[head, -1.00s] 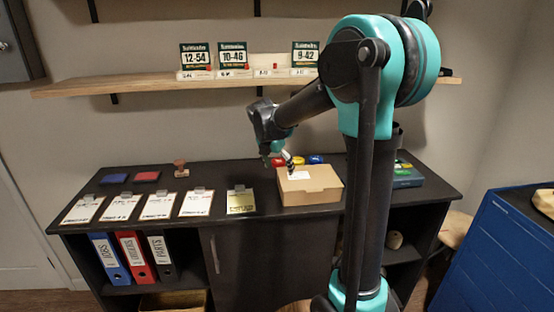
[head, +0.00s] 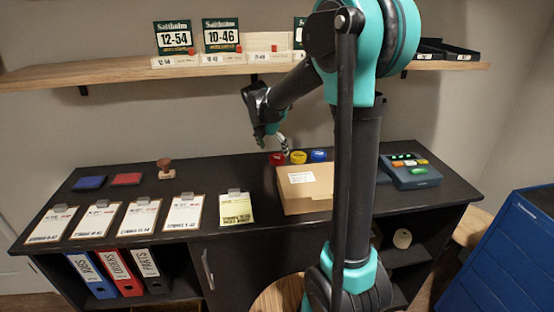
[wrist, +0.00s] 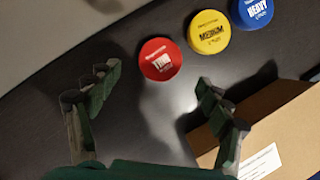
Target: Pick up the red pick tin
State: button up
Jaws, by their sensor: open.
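The red pick tin (wrist: 161,59) is a round tin with a white label, lying flat on the dark cabinet top. In the head view the red tin (head: 277,158) is at the left end of a row, behind the cardboard box. A yellow tin (wrist: 209,32) marked MEDIUM and a blue tin (wrist: 254,11) marked HEAVY stand to its right. My gripper (wrist: 152,105) is open and empty. Its fingers point toward the red tin, which lies beyond the gap between them, apart from both. In the head view my gripper (head: 276,143) hangs just above the tins.
A cardboard box (head: 304,194) stands in front of the tins, close to my right finger in the wrist view. Clipboards (head: 183,214), ink pads and a stamp (head: 164,168) lie to the left. A wooden shelf (head: 120,74) runs above. A blue-grey device (head: 410,172) stands right.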

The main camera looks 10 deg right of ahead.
aim_at(277, 157)
jog(key=x, duration=0.4)
jog(key=shift+w+d+f, duration=0.25)
jog(key=shift+f, duration=0.05)
jog(key=shift+c, duration=0.5)
jog(key=c, duration=1)
jog(key=shift+r, duration=0.1)
jog(key=shift+c, duration=0.2)
